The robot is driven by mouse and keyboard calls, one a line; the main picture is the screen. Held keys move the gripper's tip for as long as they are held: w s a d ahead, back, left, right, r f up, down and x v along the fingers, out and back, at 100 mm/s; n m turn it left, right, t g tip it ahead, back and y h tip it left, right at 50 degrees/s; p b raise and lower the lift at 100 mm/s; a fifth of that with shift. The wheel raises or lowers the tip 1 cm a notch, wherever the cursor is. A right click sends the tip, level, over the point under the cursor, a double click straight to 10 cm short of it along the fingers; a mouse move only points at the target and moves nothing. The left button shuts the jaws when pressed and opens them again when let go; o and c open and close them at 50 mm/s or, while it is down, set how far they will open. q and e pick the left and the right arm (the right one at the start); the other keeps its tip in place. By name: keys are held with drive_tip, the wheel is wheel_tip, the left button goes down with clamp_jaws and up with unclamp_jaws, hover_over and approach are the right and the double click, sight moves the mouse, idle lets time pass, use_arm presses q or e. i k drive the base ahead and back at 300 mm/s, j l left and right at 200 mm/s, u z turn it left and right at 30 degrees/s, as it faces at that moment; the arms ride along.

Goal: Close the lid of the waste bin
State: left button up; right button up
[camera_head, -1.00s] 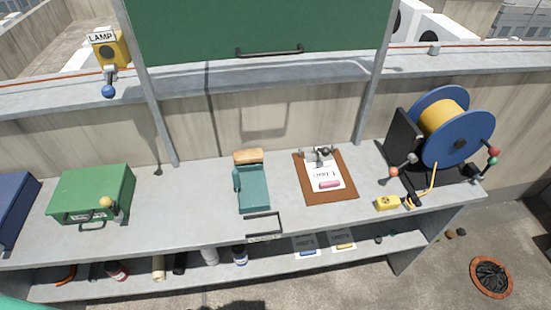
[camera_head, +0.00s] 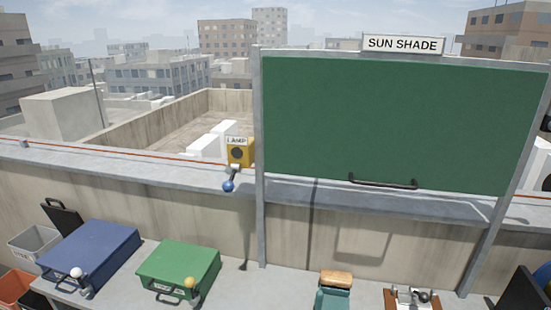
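A grey bin (camera_head: 30,243) with a label too small to read stands at the far left, beyond the blue case. A black panel (camera_head: 62,218), which looks like its lid, stands up tilted open at the bin's right rear side. The bin's mouth is uncovered. Its lower part is partly hidden by the blue case and an orange container. I cannot tell for sure from the label that it is the waste bin. Neither of my grippers is in view.
An orange container (camera_head: 14,287) sits in front of the bin. On the bench are a blue case (camera_head: 92,250), a green case (camera_head: 180,264) and a clipboard (camera_head: 410,298). A yellow lamp box (camera_head: 239,151) is at the parapet. A green sun shade (camera_head: 395,120) stands above the bench.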

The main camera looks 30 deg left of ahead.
sight(67, 222)
drive_tip(key=u, duration=2.35)
drive_tip(key=i+j, duration=0.2)
drive_tip(key=j, duration=0.15)
